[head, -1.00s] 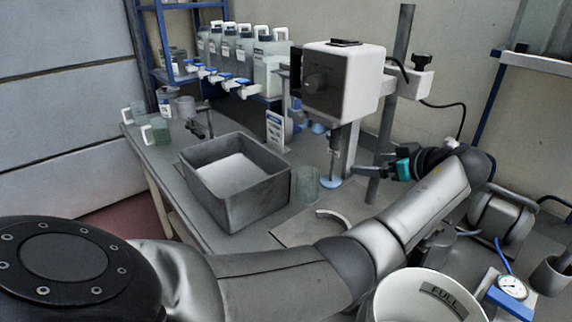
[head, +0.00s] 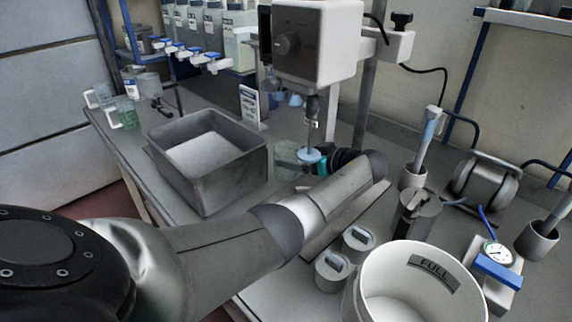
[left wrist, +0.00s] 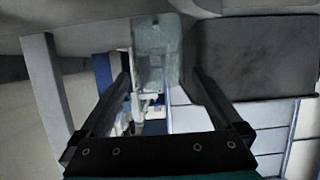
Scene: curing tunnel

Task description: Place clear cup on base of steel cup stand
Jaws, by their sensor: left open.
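The clear cup (head: 287,151) stands on the bench right of the grey tub, partly hidden by my left gripper (head: 285,165). In the left wrist view the clear cup (left wrist: 155,43) shows upside down between the open fingers (left wrist: 160,68); I cannot tell if they touch it. A small grey steel cup (head: 148,84) on a thin post, seemingly the steel cup stand (head: 180,100), is at the back left. Its base is hidden behind the tub. My right gripper is out of view.
The grey tub (head: 205,180) stands left of the clear cup. A white bucket (head: 420,290) and lidded pots (head: 357,243) are at front right. Greenish mugs (head: 127,113) stand far left.

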